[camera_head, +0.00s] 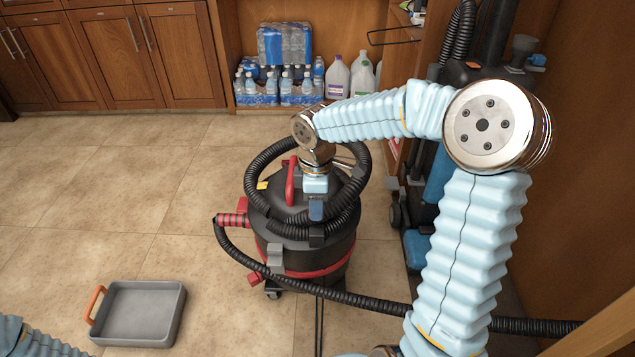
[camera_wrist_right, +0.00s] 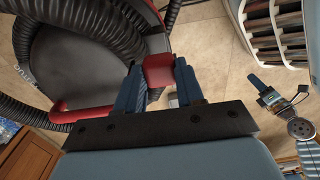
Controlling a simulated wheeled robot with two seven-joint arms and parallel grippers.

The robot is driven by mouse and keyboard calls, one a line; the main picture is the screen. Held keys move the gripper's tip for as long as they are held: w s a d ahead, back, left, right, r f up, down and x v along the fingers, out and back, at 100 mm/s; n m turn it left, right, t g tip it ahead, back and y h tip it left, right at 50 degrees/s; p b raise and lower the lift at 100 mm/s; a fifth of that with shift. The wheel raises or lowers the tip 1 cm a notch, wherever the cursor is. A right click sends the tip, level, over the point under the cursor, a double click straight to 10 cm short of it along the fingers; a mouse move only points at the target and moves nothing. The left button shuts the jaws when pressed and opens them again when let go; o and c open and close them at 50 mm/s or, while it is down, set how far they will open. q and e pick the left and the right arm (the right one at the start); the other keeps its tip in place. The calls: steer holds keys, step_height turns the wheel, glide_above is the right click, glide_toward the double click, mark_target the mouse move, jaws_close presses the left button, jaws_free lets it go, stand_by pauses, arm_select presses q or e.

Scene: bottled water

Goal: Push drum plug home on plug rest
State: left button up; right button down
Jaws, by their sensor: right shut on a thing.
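My right gripper (camera_head: 316,212) reaches over the black shop-vacuum drum (camera_head: 290,250); the thing between its fingers is hidden in the head view. In the right wrist view my right gripper (camera_wrist_right: 160,85) is shut on a small red block-like piece (camera_wrist_right: 158,70), which looks like the drum plug. Its blue fingers lie on either side of it. I cannot pick out the plug rest, nor tell whether the plug touches it. My left arm shows at the lower left of the head view, but its gripper is outside the frame.
A ribbed black hose (camera_head: 262,170) loops around the drum top beside a red handle (camera_head: 291,180). A grey tray (camera_head: 140,340) with an orange handle lies on the floor. Bottled water (camera_head: 285,92) and jugs (camera_head: 338,80) stand at the back. The left floor is mostly clear.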

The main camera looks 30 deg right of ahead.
steer(key=shift+w+d, duration=0.2)
steer(key=shift+w, duration=0.05)
steer(key=shift+f, duration=0.1)
step_height(320, 180, down, 6)
steer(key=b, duration=0.5)
steer(key=shift+r, duration=0.25)
steer(key=shift+f, duration=0.35)
stand_by(0.3)
steer(key=c, duration=0.6)
jaws_free()
step_height(320, 180, up, 14)
steer(key=p, duration=0.3)
steer(key=shift+f, duration=0.1)
